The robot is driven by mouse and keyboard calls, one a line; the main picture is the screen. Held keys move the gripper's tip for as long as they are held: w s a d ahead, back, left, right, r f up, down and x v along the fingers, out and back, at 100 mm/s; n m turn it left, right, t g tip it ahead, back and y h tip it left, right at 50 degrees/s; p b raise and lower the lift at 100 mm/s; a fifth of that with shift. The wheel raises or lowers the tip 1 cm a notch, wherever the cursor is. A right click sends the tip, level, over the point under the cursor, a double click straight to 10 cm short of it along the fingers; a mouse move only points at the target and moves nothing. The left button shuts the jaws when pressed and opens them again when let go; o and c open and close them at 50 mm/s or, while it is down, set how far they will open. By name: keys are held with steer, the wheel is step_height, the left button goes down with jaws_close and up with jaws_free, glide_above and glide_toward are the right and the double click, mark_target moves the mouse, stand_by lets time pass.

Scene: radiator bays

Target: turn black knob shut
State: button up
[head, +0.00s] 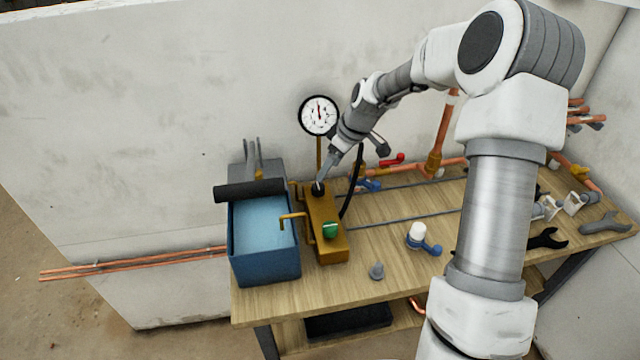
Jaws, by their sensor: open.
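A black knob (315,192) sits on top of the far end of a brass-coloured block (328,250) on the workbench. My gripper (322,179) reaches down from the upper right, with its fingertips at the black knob. The fingers partly cover the knob, and I cannot tell whether they touch it or straddle it. The gripper is open. A green knob (330,230) sits on the same block, nearer the front.
A blue tank (265,272) with a black-handled part stands just left of the block. A black hose (354,190) curves down at its right.

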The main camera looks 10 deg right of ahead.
mark_target(319, 186)
steer(key=x, duration=0.8)
steer(key=shift+c, duration=0.2)
jaws_close()
